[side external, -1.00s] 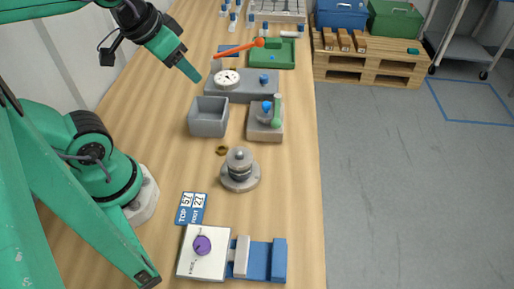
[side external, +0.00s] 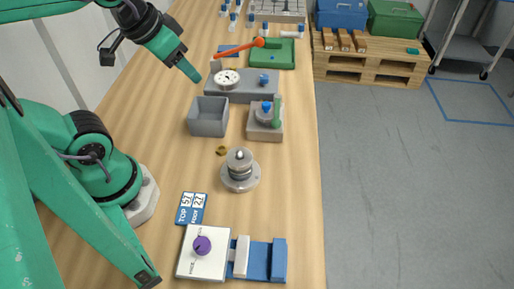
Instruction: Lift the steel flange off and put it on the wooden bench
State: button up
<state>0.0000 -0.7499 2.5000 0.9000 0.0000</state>
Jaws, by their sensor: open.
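A stack of round steel parts (side external: 240,171) stands upright on the wooden bench (side external: 292,200), near the middle. It has a wide flat base, darker layers above it and a rounded top piece. Which of these layers is the steel flange is too small to tell. My gripper (side external: 189,70) is open, high at the upper left and well apart from the stack. Nothing shows between its fingers.
A small brass ring (side external: 221,151) lies just behind the stack. A grey open box (side external: 208,116) and a grey block with a green handle (side external: 265,120) stand farther back. A white box with a purple knob (side external: 202,253) is in front. Bench around the stack's right is clear.

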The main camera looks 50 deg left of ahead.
jog(key=o, duration=0.6)
jog(key=shift+o, duration=0.2)
jog(key=w+d+f+g, duration=0.1)
jog(key=d+f+g, duration=0.1)
jog(key=d+f, duration=0.1)
jog(key=w+d+f+g, duration=0.1)
jog(key=d+f, duration=0.2)
jog(key=d, duration=0.2)
jog(key=w+d+f+g, duration=0.1)
jog(key=d+f+g, duration=0.1)
jog(key=d+f, duration=0.2)
jog(key=shift+w+f+g, duration=0.1)
jog(key=shift+w+g, duration=0.2)
jog(key=shift+w, duration=0.1)
jog(key=shift+f, duration=1.35)
jog(key=shift+f, duration=0.1)
